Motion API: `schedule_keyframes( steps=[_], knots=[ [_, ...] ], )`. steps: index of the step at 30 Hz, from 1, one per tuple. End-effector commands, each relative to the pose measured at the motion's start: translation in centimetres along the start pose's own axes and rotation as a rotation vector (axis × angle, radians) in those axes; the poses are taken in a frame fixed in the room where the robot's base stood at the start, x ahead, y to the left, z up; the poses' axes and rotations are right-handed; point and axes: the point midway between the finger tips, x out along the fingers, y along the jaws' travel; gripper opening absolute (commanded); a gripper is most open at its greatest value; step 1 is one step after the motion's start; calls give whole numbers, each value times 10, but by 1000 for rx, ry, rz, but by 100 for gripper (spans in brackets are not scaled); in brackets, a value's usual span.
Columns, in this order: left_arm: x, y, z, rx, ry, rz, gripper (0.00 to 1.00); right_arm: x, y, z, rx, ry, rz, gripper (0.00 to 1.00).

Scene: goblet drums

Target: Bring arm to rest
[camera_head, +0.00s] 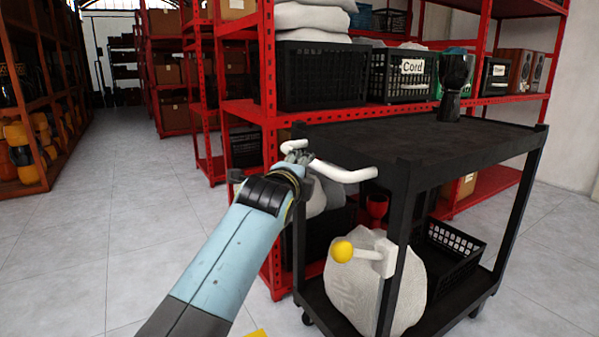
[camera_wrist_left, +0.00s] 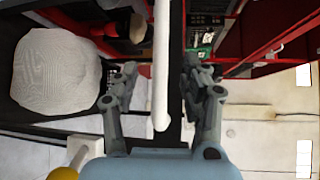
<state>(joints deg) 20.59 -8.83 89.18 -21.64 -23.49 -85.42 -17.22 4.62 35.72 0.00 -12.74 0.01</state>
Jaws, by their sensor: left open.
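My left arm comes in from the lower left in the head view, and its gripper (camera_head: 297,152) is at the near left corner of the black cart (camera_head: 420,145), by the white handle (camera_head: 345,173). In the left wrist view my gripper (camera_wrist_left: 163,85) has its two fingers apart. The white handle (camera_wrist_left: 162,60) passes between them in the picture; I cannot tell whether it touches either finger. A dark goblet drum (camera_head: 453,88) stands upright on the cart top. My right gripper is not in view.
A pale sack (camera_head: 350,290) and a black crate (camera_head: 450,255) sit on the cart's lower shelf. A yellow knob (camera_head: 342,251) sticks out at the cart's front. Red shelving (camera_head: 270,100) stands behind. The floor at left (camera_head: 110,240) is clear.

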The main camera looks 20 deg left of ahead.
Motion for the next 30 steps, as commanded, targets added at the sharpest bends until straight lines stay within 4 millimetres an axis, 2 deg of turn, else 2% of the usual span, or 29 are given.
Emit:
schedule_keyframes(
  steps=[14, 17, 20, 23, 24, 26, 27, 29, 30],
  knots=[
    [-3, 0, 0, -1, 0, 0, 46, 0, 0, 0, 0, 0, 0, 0],
    [-4, 14, -2, -19, 6, 22, 46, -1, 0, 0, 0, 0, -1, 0],
    [-9, 56, -6, -85, 21, 92, 46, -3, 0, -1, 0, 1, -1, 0],
    [-23, 127, -12, -201, 31, 209, 46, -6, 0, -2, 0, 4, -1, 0],
    [-33, 159, -14, -256, 29, 263, 46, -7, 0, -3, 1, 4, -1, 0],
    [-51, 207, -16, -342, 20, 346, 46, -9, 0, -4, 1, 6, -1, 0],
    [-64, 238, -16, -396, 9, 399, 46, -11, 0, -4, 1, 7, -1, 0],
    [-88, 284, -16, -479, -16, 480, 46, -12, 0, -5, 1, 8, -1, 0],
    [-106, 313, -16, -532, -36, 533, 46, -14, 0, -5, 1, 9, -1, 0]
  ],
)
